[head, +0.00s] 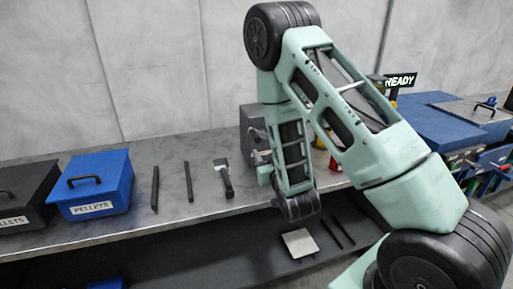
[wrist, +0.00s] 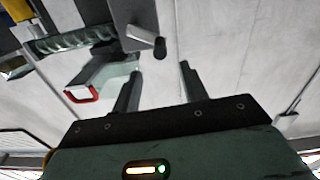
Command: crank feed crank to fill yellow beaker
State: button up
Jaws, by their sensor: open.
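In the wrist view, my gripper (wrist: 160,71) is open, its two dark fingers apart with nothing held between them. The feed crank, a grey arm with a dark round knob (wrist: 159,47), shows just beyond the fingertips, in line with the gap. It is attached to a grey housing (wrist: 134,14). In the head view, the grey machine (head: 251,124) stands on the bench, partly hidden by my arm. A yellow patch (wrist: 18,10) also shows in the wrist view.
A blue pellets box (head: 95,183) and a black pellets box (head: 25,195) stand at the left of the bench. Dark bars (head: 189,181) and a handled tool (head: 223,178) lie beside them. A red-edged chute (wrist: 85,95) is left of my fingers. A READY sign (head: 400,80) is lit.

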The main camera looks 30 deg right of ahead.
aim_at(259, 142)
jog(key=x, duration=0.9)
jog(key=shift+r+b, duration=0.1)
jog(key=shift+b, duration=0.25)
jog(key=shift+w+d, duration=0.2)
jog(key=shift+w, duration=0.35)
grip_shut()
